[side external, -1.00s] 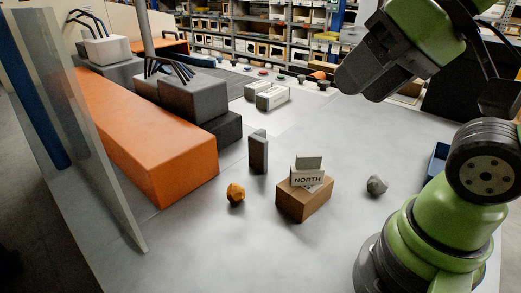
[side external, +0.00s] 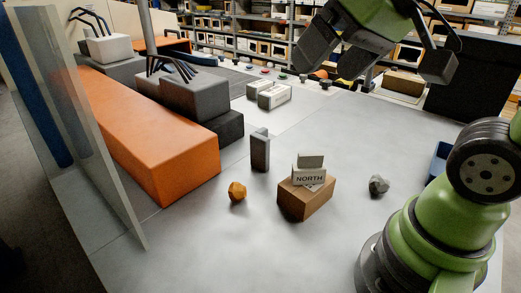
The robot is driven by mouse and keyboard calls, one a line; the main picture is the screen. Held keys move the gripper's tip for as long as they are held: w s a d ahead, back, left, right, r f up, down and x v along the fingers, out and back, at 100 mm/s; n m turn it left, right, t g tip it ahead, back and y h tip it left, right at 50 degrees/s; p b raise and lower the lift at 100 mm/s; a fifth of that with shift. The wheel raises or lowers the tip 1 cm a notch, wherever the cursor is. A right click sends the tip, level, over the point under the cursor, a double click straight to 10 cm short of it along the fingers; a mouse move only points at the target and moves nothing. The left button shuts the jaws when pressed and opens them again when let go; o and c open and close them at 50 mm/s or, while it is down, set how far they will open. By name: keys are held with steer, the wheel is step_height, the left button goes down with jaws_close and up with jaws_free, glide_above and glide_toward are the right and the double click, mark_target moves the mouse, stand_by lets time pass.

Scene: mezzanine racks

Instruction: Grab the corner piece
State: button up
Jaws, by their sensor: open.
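A dark upright block (side external: 260,152) with a stepped top stands on the grey table, left of the middle; it may be the corner piece, but I cannot tell for certain. My gripper (side external: 337,55) is high at the top right of the side view, open and empty. It is well above the table, up and to the right of the block, and touches nothing.
A brown box (side external: 306,202) carries a "NORTH" sign (side external: 309,177). An orange lump (side external: 237,192) and a grey stone (side external: 378,185) lie nearby. A long orange beam (side external: 150,135), dark blocks (side external: 195,98) and a clear panel (side external: 105,130) line the left. The front table is clear.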

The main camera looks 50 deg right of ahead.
steer(key=w+d+f, duration=0.2)
steer(key=w+d, duration=0.1)
steer(key=w, duration=0.4)
steer(key=n+g+h, duration=0.2)
steer(key=n, duration=0.1)
glide_toward(262, 134)
steer(key=x, duration=0.5)
steer(key=shift+w+d+f, duration=0.1)
steer(key=shift+w+d, duration=0.35)
steer(key=shift+w, duration=0.1)
steer(key=f, duration=0.3)
steer(key=w+f, duration=0.1)
steer(key=shift+a+f, duration=0.35)
steer(key=shift+f, duration=0.05)
steer(key=shift+w+f, duration=0.25)
steer(key=shift+f, duration=0.3)
steer(key=c, duration=1)
